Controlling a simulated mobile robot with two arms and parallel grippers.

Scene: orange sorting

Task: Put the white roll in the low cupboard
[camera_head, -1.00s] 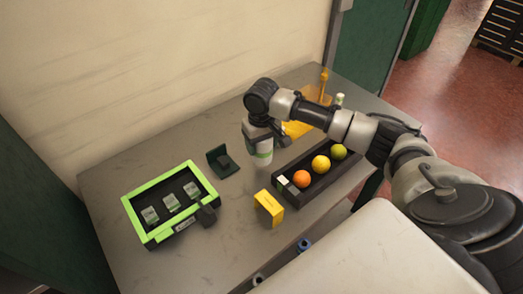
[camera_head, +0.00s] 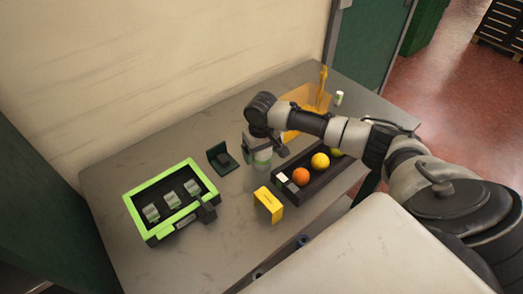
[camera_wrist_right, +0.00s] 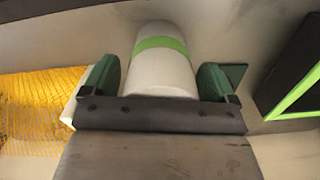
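The white roll (camera_head: 262,158) with a green band stands on the grey table, left of the fruit tray; my right gripper partly covers it in the head view. My right gripper (camera_head: 264,148) is down over it. In the right wrist view the white roll (camera_wrist_right: 160,75) lies between the two green-padded fingers of my right gripper (camera_wrist_right: 160,80). Narrow gaps show on both sides, so the fingers look open around it. I cannot make out a low cupboard in either view. My left gripper is out of view.
A green-rimmed case (camera_head: 136,214) and a dark green stand (camera_head: 221,160) are to the left. An orange container (camera_head: 297,97) and small bottle (camera_head: 339,98) are behind.

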